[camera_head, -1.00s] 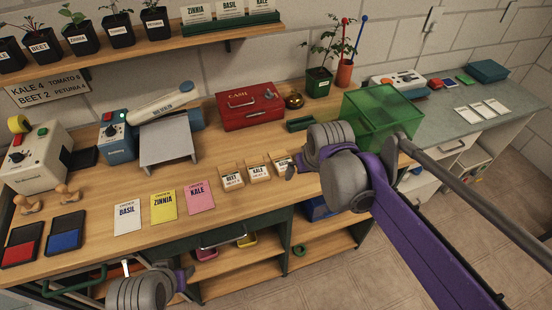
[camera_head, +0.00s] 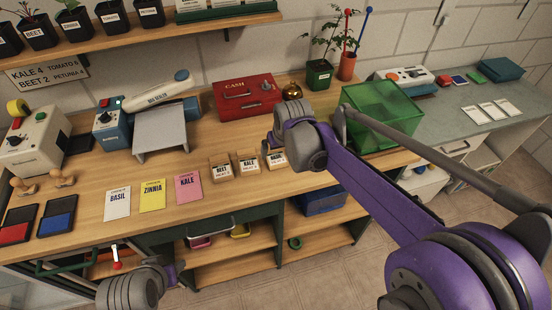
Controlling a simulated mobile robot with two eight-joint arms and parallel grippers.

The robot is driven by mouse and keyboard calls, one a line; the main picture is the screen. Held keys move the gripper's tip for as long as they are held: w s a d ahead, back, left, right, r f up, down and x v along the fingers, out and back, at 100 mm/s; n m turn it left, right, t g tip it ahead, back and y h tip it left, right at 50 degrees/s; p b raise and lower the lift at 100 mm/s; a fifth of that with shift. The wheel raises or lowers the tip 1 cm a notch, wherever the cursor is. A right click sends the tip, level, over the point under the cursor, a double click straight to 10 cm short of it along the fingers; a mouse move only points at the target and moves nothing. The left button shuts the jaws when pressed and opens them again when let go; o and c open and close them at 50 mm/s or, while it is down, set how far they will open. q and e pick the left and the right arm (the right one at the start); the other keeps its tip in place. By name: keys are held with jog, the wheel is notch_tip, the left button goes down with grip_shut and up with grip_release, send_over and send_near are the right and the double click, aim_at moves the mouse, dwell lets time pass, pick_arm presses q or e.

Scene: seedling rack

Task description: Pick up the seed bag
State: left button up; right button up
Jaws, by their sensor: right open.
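Three small kraft seed bags stand in a row near the bench's front edge. They are the BEET bag (camera_head: 221,168), the KALE bag (camera_head: 248,164) and a third bag (camera_head: 275,158) whose label is partly covered by my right arm. My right gripper (camera_head: 268,145) is open, over the bench by the third bag; its fingers are mostly hidden behind its wrist, and I cannot tell whether it touches the bag. My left gripper (camera_head: 174,272) is low in front of the bench, and its jaws do not show clearly.
Flat BASIL (camera_head: 117,204), ZINNIA (camera_head: 152,195) and KALE (camera_head: 188,187) packets lie left of the bags. A red cash box (camera_head: 246,97) and a brass bell (camera_head: 292,91) stand behind. A green translucent bin (camera_head: 382,115) is at the right, behind my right arm.

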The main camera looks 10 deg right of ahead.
aim_at(277, 158)
jog(key=x, duration=0.5)
jog(key=shift+s, duration=0.15)
jog(key=c, duration=1.2)
